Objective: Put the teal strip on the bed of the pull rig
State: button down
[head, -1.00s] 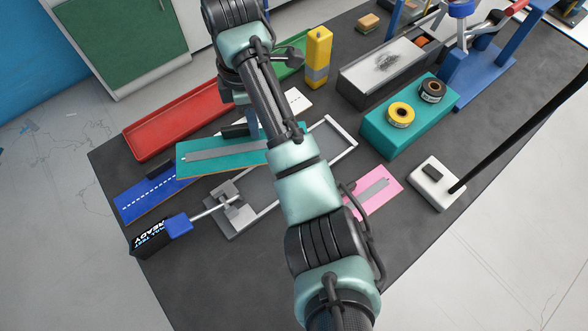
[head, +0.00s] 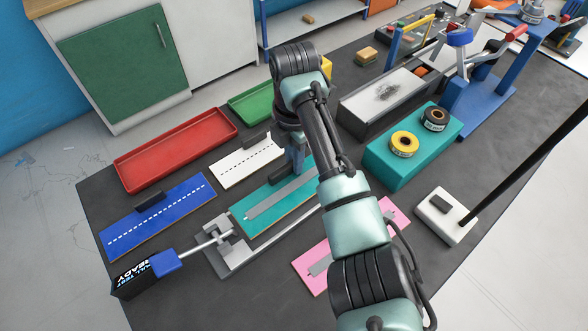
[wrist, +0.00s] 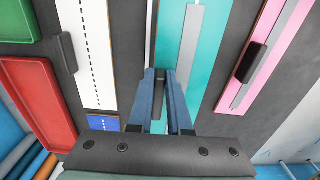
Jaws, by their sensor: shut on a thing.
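The teal strip (head: 247,224) is a flat teal board with a grey band along it and a black grip on top. It also shows in the wrist view (wrist: 205,60).
A blue strip (head: 160,222) and a white strip (head: 240,168) lie to the left, a pink strip (head: 318,280) to the right. A red tray (head: 170,158) and a green tray (head: 250,102) stand behind. A teal block (head: 385,172) with tape rolls stands right.

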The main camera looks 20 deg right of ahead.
jog(key=shift+f, duration=1.8)
jog(key=shift+f, duration=0.1)
jog(key=c, duration=0.8)
grip_release()
jog(key=shift+c, duration=0.2)
notch_tip(320, 180, up, 12)
jog(key=shift+r+p, duration=0.15)
jog(key=shift+p, duration=0.65)
